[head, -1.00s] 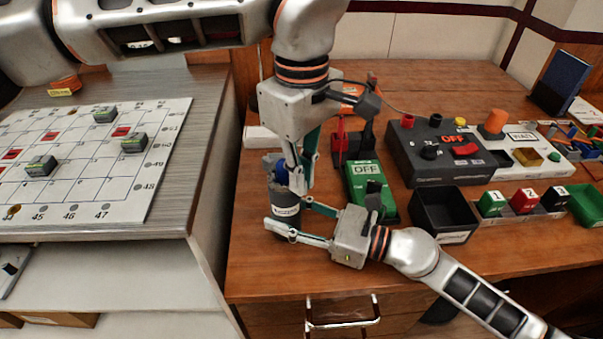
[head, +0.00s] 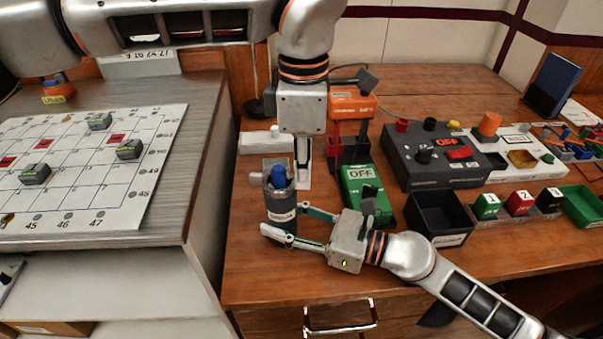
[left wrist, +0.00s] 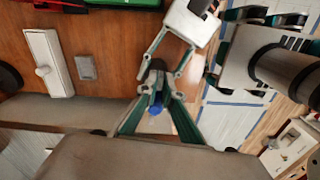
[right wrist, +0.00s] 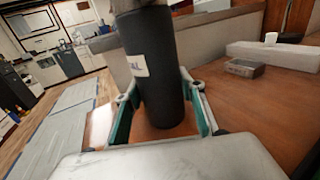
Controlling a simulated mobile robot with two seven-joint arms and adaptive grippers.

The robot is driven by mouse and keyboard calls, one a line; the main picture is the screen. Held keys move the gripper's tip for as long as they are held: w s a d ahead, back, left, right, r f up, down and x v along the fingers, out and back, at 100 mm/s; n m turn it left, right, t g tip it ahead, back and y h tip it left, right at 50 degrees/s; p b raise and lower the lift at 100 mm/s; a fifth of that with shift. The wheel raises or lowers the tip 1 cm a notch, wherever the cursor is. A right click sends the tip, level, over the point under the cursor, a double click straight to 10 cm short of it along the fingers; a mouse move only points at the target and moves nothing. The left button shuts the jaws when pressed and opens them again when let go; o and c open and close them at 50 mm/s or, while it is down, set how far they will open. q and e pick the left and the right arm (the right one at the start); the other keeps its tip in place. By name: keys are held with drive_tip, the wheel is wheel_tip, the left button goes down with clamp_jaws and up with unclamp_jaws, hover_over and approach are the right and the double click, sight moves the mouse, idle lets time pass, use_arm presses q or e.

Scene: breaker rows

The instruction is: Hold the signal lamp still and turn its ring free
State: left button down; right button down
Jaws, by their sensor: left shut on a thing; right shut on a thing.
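The signal lamp is a dark upright cylinder (head: 281,212) with a blue top (head: 278,176) and a pale label, near the front left of the wooden desk. My right gripper (head: 283,226) is shut around its lower body from the right; the dark body (right wrist: 155,75) stands between its fingers in the right wrist view. My left gripper (head: 303,180) points down at the lamp's top. In the left wrist view its fingers converge around the blue top (left wrist: 155,109), shut at the ring's level. The ring itself is mostly hidden by the fingers.
A green box marked OFF (head: 362,190) stands close right of the lamp. Behind it is a red and black holder (head: 349,145). A black open bin (head: 440,215) and a dark control box (head: 437,158) lie farther right. A white bar (head: 262,142) lies behind the lamp.

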drive_tip(key=shift+r, duration=0.1)
use_arm(q)
drive_tip(key=w+n, duration=0.1)
drive_tip(key=n, duration=0.2)
drive_tip(key=w+n, duration=0.1)
drive_tip(key=n, duration=0.3)
drive_tip(key=w+a+n, duration=0.1)
drive_tip(key=n, duration=0.2)
drive_tip(key=shift+w+a, duration=0.1)
drive_tip(key=shift+w, duration=0.1)
drive_tip(key=shift+n, duration=0.4)
drive_tip(key=c, duration=2.2)
unclamp_jaws()
wheel_tip(320, 180, up, 12)
drive_tip(key=shift+r, duration=0.1)
